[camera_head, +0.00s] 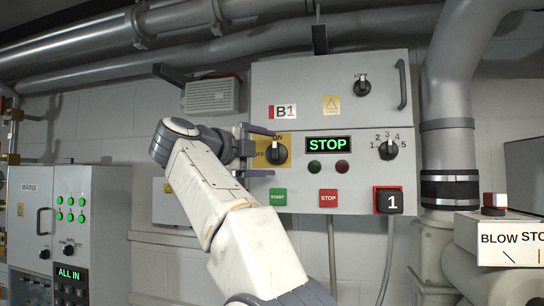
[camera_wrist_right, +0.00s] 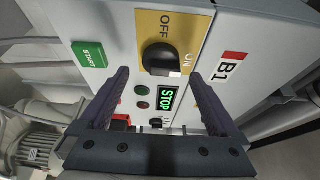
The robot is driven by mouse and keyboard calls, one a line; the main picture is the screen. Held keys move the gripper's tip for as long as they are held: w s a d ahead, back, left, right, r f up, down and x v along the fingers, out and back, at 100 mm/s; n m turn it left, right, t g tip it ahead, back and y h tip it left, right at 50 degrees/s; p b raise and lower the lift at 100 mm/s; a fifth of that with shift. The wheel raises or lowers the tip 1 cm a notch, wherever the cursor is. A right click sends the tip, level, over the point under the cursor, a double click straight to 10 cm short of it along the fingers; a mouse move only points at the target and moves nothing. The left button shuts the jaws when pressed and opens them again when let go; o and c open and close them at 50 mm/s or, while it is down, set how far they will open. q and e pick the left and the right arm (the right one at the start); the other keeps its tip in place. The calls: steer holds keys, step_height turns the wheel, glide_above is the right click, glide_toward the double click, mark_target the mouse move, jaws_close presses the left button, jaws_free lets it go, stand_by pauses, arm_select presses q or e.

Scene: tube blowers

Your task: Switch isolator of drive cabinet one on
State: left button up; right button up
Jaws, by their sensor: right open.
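The grey cabinet marked B1 (camera_head: 300,75) hangs on the wall in the head view. Its isolator is a black rotary knob (camera_head: 277,154) on a yellow plate (camera_head: 287,139), with OFF at the left and ON at the top. The knob also shows in the right wrist view (camera_wrist_right: 160,57). I cannot tell for sure which mark it points at. My right gripper (camera_head: 262,152) is open in front of the knob, one finger above and one below it. In the wrist view the open fingers (camera_wrist_right: 158,74) flank the knob, without clear contact. My left gripper is not in view.
A green STOP display (camera_head: 328,145), a selector dial (camera_head: 388,150), a green START button (camera_head: 278,197) and a red STOP button (camera_head: 328,198) share the panel. A MAINS cabinet (camera_head: 92,185) stands at left. A large pipe (camera_head: 447,95) rises at right.

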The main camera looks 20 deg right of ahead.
steer(key=v, duration=0.8)
